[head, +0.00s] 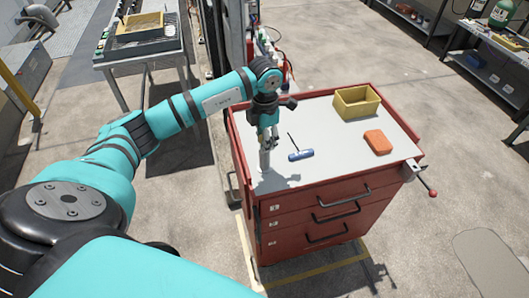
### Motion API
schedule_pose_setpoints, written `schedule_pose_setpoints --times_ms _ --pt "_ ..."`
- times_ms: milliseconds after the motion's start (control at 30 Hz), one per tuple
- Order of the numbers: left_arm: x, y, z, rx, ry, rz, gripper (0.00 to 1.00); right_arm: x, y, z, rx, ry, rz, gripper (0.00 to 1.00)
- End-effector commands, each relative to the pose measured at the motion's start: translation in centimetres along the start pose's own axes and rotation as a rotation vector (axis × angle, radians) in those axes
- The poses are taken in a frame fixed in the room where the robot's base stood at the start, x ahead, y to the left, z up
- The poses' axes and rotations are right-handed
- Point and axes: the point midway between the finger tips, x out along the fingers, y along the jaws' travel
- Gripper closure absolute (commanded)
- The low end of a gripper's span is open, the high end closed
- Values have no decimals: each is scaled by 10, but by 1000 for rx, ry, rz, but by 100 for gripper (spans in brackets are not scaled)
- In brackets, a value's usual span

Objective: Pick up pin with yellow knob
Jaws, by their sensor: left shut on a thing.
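My left gripper (267,144) points down over the left part of the red cabinet's grey top. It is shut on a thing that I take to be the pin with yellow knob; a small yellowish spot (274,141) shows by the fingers. A pale grey shaft (265,160) runs down below the fingers, close to the top. I cannot tell whether it touches the surface. Most of the knob is hidden by the fingers. My right gripper is not in view.
On the red cabinet (318,208) a blue T-handle tool (301,155) lies just right of my left gripper. An orange block (378,142) and an open yellow bin (356,102) are farther right. A vise-like fitting (412,170) sits at the right edge. The middle of the top is clear.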

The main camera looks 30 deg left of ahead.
Motion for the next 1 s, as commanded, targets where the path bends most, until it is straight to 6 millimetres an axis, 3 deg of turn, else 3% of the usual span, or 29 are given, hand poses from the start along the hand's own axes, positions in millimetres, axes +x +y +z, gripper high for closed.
schedule_pose_setpoints --times_ms 567,767,1000 --pt "-8 0 1 0 -4 1 100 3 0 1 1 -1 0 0" --pt "-34 0 2 1 -6 2 100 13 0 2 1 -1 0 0" --pt "-81 1 1 0 -6 4 100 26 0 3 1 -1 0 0"
